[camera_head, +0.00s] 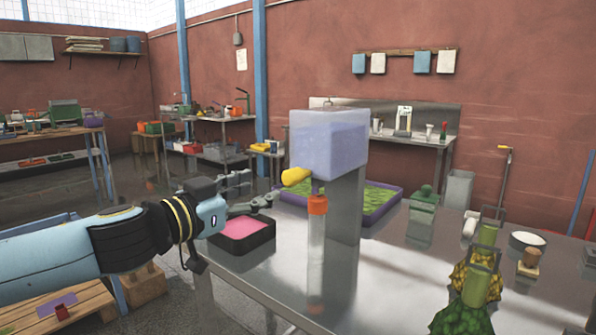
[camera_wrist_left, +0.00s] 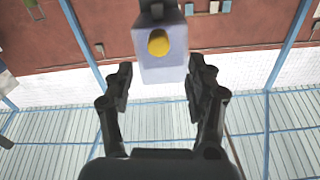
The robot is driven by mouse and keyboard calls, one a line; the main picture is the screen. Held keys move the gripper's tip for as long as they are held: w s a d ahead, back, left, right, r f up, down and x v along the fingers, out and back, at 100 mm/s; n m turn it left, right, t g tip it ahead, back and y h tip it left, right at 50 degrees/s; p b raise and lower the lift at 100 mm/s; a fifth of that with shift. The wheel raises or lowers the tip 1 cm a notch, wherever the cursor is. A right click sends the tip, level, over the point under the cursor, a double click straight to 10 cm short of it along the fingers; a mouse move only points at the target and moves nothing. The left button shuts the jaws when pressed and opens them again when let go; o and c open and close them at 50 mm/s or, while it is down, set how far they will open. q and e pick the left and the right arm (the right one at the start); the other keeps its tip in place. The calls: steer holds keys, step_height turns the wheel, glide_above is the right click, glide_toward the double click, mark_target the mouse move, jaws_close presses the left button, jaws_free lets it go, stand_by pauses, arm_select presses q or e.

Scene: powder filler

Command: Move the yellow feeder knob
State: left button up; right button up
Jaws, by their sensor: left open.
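The yellow feeder knob (camera_head: 295,177) sticks out from the lower left of a translucent lavender feeder box (camera_head: 335,147) on a grey post (camera_head: 347,205). Its round end (camera_wrist_left: 158,43) also shows in the left wrist view, against the box (camera_wrist_left: 163,70). My left gripper (camera_head: 258,191) is open and empty, to the left of the knob and slightly below it. In the left wrist view the knob lies beyond the fingertips (camera_wrist_left: 161,72), between their lines, with no visible contact. My right gripper is not in view.
An orange-topped clear tube (camera_head: 316,242) stands under the feeder. A black tray with pink contents (camera_head: 243,236) lies below my left gripper. A purple tray of green material (camera_head: 380,212) sits behind the post. Green and yellow bag-like objects (camera_head: 465,312) stand at the front right.

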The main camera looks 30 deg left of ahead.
mark_target(286, 180)
arm_select(q)
steer(key=w, duration=0.3)
steer(key=w+b, duration=0.1)
steer(key=w, duration=0.2)
steer(key=w+d+b, duration=0.1)
steer(key=w, duration=0.2)
steer(key=shift+w, duration=0.55)
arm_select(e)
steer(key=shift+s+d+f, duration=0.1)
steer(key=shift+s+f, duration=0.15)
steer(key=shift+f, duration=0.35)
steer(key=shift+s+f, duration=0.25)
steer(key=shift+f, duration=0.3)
arm_select(q)
jaws_close()
